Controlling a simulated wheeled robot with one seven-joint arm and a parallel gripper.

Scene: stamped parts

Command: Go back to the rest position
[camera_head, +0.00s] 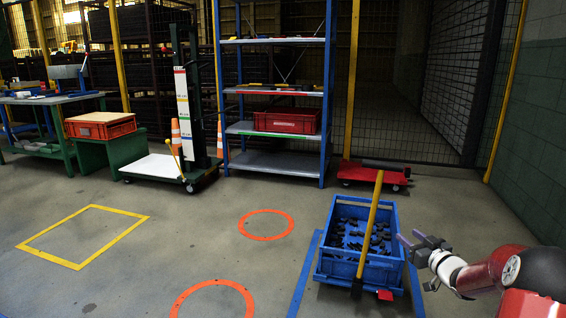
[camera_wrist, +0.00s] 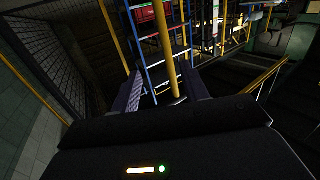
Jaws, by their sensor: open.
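My gripper (camera_head: 410,241) is at the right in the head view, at the end of my red and white arm. Its two fingers are apart and look empty. It points left, beside the right side of a blue crate (camera_head: 340,270). The crate holds several small dark parts (camera_head: 350,236). A yellow pole (camera_head: 369,222) rises at the crate's near side, in front of the gripper. In the wrist view the gripper (camera_wrist: 160,90) shows its two dark fingers spread, with a yellow pole (camera_wrist: 167,50) seen between them. I cannot tell whether the gripper touches the crate.
A blue shelf rack (camera_head: 275,87) with a red crate (camera_head: 287,121) stands at the back. A red cart (camera_head: 373,173) is behind the blue crate. A trolley (camera_head: 170,168) and green workbench (camera_head: 50,100) are at left. The floor with yellow and orange markings is clear.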

